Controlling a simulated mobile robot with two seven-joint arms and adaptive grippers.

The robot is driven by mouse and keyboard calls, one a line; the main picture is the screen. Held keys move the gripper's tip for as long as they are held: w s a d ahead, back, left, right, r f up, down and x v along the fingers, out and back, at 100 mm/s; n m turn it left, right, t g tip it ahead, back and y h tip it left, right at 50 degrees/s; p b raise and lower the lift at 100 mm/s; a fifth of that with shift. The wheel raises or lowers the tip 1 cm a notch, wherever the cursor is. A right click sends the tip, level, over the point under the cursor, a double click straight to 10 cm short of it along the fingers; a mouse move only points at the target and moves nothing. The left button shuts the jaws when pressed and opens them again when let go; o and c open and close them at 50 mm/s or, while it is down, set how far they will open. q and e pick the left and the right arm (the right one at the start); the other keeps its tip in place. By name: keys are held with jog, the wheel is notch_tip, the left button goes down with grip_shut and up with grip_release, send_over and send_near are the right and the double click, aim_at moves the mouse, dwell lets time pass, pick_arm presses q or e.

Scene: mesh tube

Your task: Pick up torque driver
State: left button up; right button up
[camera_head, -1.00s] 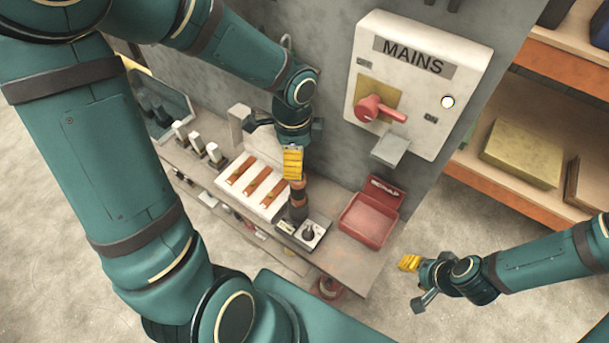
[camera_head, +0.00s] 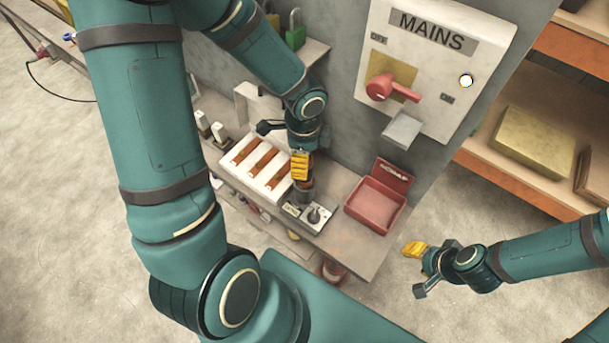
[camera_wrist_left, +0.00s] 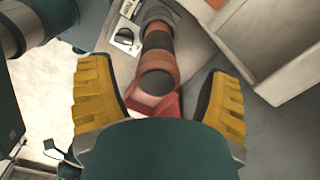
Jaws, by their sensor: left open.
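The torque driver, an orange and black cylinder, stands on the bench beside a small dial unit. In the head view its lower part (camera_head: 304,193) shows below my left gripper (camera_head: 301,166), whose yellow fingers hide the top. In the left wrist view the driver (camera_wrist_left: 157,52) points toward the camera, its near end between the two spread yellow fingers of my left gripper (camera_wrist_left: 160,97). There is a gap on each side, so the gripper is open and not touching it. My right gripper (camera_head: 416,249) hangs at the right, off the bench; its finger gap cannot be made out.
The dial unit (camera_head: 318,215) is beside the driver. A white block with copper bars (camera_head: 240,153) lies to its left and a red scrap tray (camera_head: 374,206) to its right. The grey wall carries the MAINS box (camera_head: 440,75) with a red handle. Shelves (camera_head: 580,75) stand at right.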

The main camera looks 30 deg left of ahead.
pick_arm(q)
jog(key=f, duration=0.2)
jog(key=f+b, duration=0.1)
jog(key=shift+d+f, duration=0.2)
jog(key=shift+f, duration=0.2)
grip_shut()
jog(key=shift+r, duration=0.15)
